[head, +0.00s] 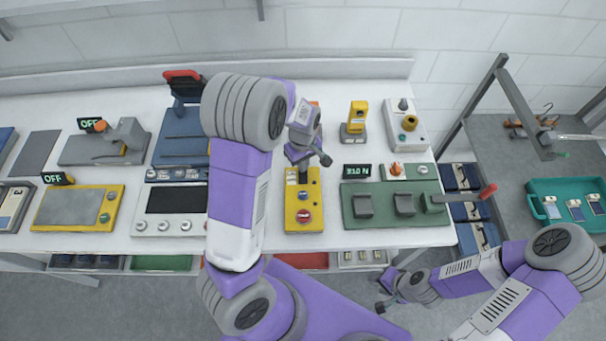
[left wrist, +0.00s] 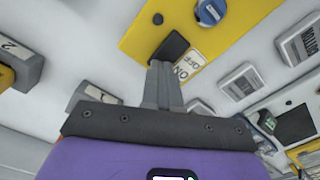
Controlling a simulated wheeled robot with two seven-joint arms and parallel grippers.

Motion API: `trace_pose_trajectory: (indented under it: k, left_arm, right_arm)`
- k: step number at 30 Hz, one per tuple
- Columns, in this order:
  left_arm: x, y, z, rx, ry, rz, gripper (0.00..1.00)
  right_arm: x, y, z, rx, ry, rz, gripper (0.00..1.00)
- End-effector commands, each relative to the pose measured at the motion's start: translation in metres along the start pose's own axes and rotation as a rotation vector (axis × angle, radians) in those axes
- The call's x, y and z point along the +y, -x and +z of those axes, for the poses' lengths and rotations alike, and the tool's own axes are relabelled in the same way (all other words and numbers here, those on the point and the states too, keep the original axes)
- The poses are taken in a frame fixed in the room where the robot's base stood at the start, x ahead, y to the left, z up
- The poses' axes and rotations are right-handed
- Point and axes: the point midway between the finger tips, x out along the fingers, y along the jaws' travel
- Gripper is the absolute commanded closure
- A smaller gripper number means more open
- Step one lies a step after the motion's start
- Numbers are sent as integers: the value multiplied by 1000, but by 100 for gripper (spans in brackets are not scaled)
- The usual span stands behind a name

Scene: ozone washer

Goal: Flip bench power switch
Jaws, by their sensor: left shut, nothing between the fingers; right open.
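The yellow control box (head: 291,222) stands on the white bench, with a red knob and smaller controls on its top. In the left wrist view its yellow face (left wrist: 232,30) carries a black switch (left wrist: 171,47) beside a white ON/OFF label (left wrist: 188,66). My left gripper (head: 304,168) is over the far end of the box. Its fingers (left wrist: 159,66) are shut and empty, with the tips at the edge of the black switch. I cannot tell whether they touch it. In the head view the gripper hides the switch. My right gripper (head: 384,290) is open and empty, low in front of the bench.
A green fixture (head: 390,222) with grey blocks and a red-tipped lever stands right of the box. A display reading "310 N" (head: 357,170) and a yellow device (head: 357,118) are behind it. A black-screened instrument (head: 172,202) stands left. A teal tray (head: 541,190) sits far right.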

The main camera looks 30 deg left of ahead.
Motion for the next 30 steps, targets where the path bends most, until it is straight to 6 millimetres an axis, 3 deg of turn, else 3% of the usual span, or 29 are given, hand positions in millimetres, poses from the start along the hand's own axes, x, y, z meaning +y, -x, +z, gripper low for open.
trace_pose_trajectory:
  k: [22, 30]
  left_arm:
    - [0, -12, 0, 0, 0, 0, 100]
    - [0, -2, 0, -1, 0, -1, 100]
  right_arm:
    - [3, -8, 0, 0, 0, 0, 57]
    - [0, 1, 0, 0, 0, 0, 57]
